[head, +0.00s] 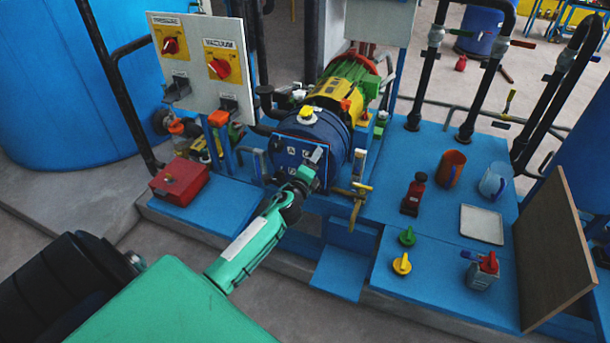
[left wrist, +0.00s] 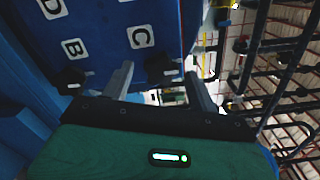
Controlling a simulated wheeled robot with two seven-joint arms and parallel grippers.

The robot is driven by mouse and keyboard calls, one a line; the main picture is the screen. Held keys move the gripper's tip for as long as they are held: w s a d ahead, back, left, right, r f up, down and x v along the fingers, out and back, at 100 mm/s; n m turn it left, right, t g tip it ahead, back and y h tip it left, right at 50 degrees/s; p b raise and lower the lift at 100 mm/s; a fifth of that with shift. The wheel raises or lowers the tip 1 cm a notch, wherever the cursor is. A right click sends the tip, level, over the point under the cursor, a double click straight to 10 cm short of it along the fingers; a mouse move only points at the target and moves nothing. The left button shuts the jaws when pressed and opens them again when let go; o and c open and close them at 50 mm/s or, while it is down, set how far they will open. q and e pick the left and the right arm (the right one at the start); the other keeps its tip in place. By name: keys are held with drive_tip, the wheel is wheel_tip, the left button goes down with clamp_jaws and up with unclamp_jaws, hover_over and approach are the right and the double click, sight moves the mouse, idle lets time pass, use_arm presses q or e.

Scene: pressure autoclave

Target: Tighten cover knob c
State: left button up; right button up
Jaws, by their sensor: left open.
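The blue autoclave cover (head: 290,150) is at the middle of the head view, with small lettered labels on its face. In the left wrist view the cover (left wrist: 100,30) shows labels D, B and C. Dark cover knob c (left wrist: 162,70) sits below label C, and another dark knob (left wrist: 70,78) sits below B. My left gripper (head: 314,164) is at the cover's lower right. In the left wrist view my left gripper (left wrist: 160,72) is open, with knob c appearing between its fingertips. I cannot tell whether they touch it. In the head view the gripper hides knob c. My right gripper is not in view.
A panel (head: 205,70) with red switches stands left of the autoclave. A red box (head: 180,182) sits on the blue platform. A brass valve (head: 355,195) is close right of the gripper.

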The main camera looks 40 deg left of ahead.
use_arm(q)
drive_tip(key=b+v, duration=0.1)
drive_tip(key=v, duration=1.2)
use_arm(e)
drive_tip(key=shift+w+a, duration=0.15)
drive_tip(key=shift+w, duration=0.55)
use_arm(q)
drive_tip(key=shift+s, duration=0.1)
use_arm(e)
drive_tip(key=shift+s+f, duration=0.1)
use_arm(q)
drive_tip(key=shift+f, duration=0.1)
